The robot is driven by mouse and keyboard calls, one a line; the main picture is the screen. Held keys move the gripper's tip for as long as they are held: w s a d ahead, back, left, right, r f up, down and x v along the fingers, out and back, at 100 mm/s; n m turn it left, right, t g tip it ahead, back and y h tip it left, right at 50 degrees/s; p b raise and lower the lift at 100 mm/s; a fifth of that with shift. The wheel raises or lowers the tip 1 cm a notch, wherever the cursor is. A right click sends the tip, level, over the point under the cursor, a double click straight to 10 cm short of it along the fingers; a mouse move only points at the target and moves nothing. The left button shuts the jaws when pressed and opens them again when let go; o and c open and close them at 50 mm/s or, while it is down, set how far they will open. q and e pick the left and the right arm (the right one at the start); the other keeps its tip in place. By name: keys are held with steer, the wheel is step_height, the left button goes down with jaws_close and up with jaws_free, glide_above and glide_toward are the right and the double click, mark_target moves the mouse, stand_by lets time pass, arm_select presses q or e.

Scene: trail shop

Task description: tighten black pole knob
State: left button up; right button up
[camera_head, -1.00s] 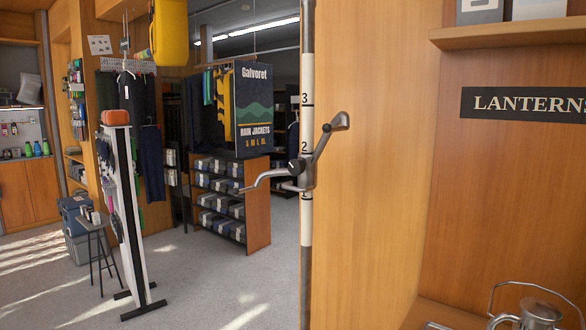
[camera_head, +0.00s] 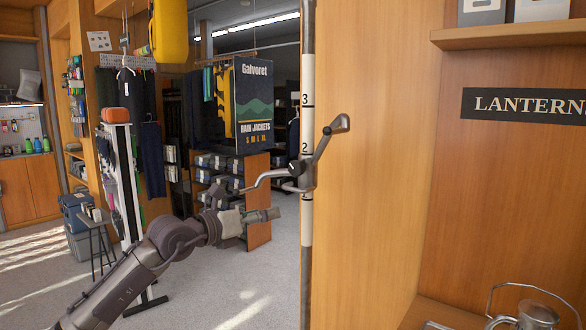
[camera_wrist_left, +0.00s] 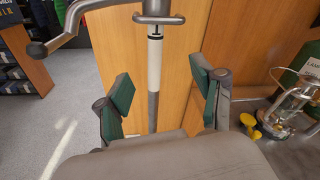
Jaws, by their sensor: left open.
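A pole (camera_head: 307,230) with white and grey bands and black numbers stands upright near the wooden wall. A small dark knob (camera_head: 295,166) shows at the clamp. In the left wrist view the pole (camera_wrist_left: 154,70) lies beyond and between my fingers, with a grey bar (camera_wrist_left: 158,19) across its top. My left gripper (camera_head: 252,206) is open and empty, below and left of the clamp, apart from it. My right gripper is out of view.
Wooden wall panels (camera_head: 365,200) stand close right of the pole. A metal lantern (camera_head: 536,314) stands on a low shelf at bottom right. A white display stand (camera_head: 128,190) and a boxed shelf unit (camera_head: 258,190) are at left. The floor between is clear.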

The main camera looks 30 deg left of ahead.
mark_target(294, 169)
arm_select(q)
steer(key=s+r+m+t+y, duration=0.1)
steer(key=s+r+m+y, duration=0.2)
steer(key=r, duration=0.6)
steer(key=shift+h, duration=0.7)
steer(key=w+p, duration=0.3)
steer(key=w, duration=0.1)
steer(key=w+d+p, duration=0.1)
steer(key=w+p, duration=0.2)
steer(key=w, duration=0.1)
steer(key=w+p, duration=0.3)
steer(key=w, duration=0.1)
steer(key=shift+w+d, duration=0.25)
steer(key=shift+d, duration=0.1)
steer(key=shift+w+f+p, duration=0.15)
steer(key=shift+w+p, duration=0.15)
steer(key=shift+w, duration=0.1)
